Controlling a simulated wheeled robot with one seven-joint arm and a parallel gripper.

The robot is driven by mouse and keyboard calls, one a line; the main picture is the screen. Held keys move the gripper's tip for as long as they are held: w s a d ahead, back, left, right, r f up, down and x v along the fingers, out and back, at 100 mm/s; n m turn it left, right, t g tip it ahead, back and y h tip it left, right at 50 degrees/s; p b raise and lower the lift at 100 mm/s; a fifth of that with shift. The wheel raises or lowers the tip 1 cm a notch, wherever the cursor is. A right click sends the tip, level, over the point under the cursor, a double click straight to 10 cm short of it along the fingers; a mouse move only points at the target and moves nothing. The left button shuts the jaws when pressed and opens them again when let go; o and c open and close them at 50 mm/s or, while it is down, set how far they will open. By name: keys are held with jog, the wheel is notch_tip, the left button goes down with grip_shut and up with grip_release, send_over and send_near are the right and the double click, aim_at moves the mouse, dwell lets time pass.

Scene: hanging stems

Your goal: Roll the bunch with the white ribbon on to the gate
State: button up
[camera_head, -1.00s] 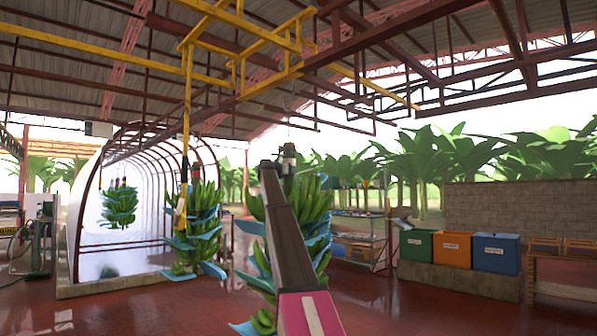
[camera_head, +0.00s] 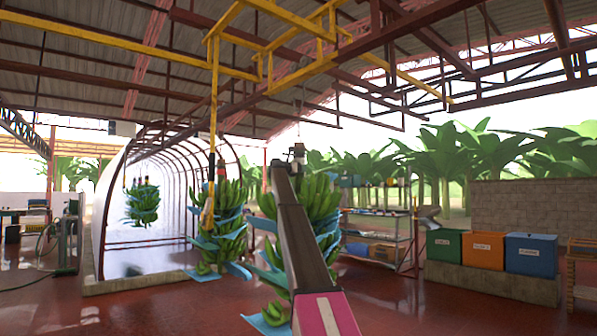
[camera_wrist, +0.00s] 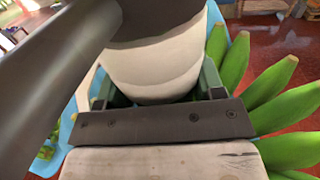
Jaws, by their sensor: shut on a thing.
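A green banana bunch with blue sheets (camera_head: 322,200) hangs close behind my arm in the head view. My gripper (camera_head: 298,152) is at the top of this bunch. In the wrist view my gripper (camera_wrist: 160,92) is shut around a thick cream stalk (camera_wrist: 165,60), with green bananas (camera_wrist: 268,80) to the right. A pale strip (camera_wrist: 86,90) hangs left of the stalk; I cannot tell if it is the white ribbon. I cannot tell which overhead part is the gate. A yellow bar (camera_head: 211,130) hangs from the yellow overhead frame (camera_head: 300,78).
A second bunch (camera_head: 228,215) hangs just left of the near one, beside the yellow bar. A third (camera_head: 142,204) hangs in the arched tunnel (camera_head: 170,135). Shelves (camera_head: 378,238) and green, orange and blue bins (camera_head: 483,250) stand at right. Red floor is open at front left.

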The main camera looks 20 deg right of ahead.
dwell(0.3)
jog(key=o, duration=1.3)
jog(key=shift+c, duration=0.2)
jog(key=v, duration=1)
jog(key=shift+s+a+f, duration=0.1)
jog(key=shift+a, duration=0.05)
jog(key=shift+s+a, duration=0.1)
jog(key=shift+a, duration=0.15)
